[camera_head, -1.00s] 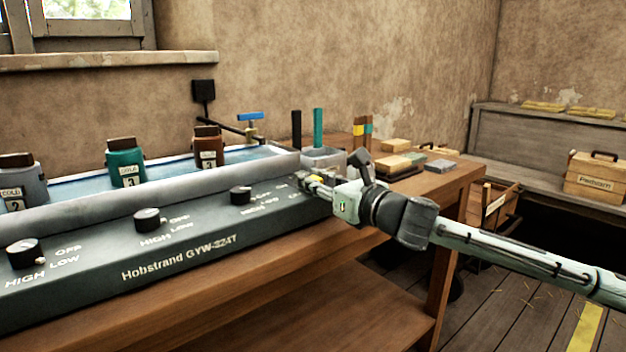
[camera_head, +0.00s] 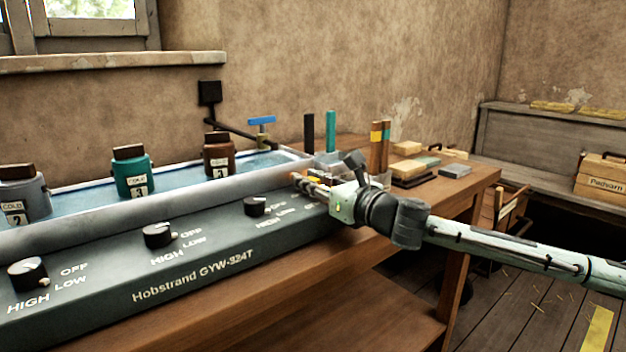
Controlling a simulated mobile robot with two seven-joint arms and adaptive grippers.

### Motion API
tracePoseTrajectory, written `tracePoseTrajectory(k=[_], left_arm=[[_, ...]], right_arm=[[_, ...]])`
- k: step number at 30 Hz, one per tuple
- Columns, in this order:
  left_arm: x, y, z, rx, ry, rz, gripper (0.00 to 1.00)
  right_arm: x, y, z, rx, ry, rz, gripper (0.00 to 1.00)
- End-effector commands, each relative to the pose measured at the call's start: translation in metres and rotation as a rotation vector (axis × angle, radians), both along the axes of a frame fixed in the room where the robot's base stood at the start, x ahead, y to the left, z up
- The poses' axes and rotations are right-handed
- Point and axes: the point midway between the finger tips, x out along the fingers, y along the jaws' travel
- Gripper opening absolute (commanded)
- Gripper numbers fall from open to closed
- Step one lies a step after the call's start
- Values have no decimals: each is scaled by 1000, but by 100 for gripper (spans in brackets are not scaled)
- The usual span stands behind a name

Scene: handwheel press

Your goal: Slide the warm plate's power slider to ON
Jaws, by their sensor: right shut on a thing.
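The warm plate (camera_head: 195,277) is a long dark grey unit marked "Hobstrand GYW-324T" along the front of the bench. Several black knobs sit on its sloped panel, the nearest to my gripper being the right-hand knob (camera_head: 256,206). My right gripper (camera_head: 303,181) is at the panel's right end, right of that knob, with its fingers pointing left. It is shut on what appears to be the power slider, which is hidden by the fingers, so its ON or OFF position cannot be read. My left gripper is not in view.
Behind the panel lies a water bath (camera_head: 80,196) with a grey bottle (camera_head: 28,202), a green bottle (camera_head: 134,178) and a brown bottle (camera_head: 219,160). A clear holder with upright sticks stands behind my gripper. Small blocks lie on the wooden bench (camera_head: 472,180) to the right.

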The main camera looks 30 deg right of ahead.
Motion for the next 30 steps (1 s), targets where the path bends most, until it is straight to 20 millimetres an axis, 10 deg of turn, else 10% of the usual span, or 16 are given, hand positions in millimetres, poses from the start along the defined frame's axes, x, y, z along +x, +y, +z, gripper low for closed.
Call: tracePoseTrajectory(k=[6, 7, 12, 30], left_arm=[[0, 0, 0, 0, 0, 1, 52], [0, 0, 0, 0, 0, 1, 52], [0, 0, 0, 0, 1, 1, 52], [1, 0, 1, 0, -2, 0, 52]], right_arm=[[1, -1, 2, -1, -4, -2, 0], [1, -1, 2, -1, -4, -2, 28], [0, -1, 2, -1, -3, -2, 47], [-16, -3, -2, 3, 3, -2, 47]])
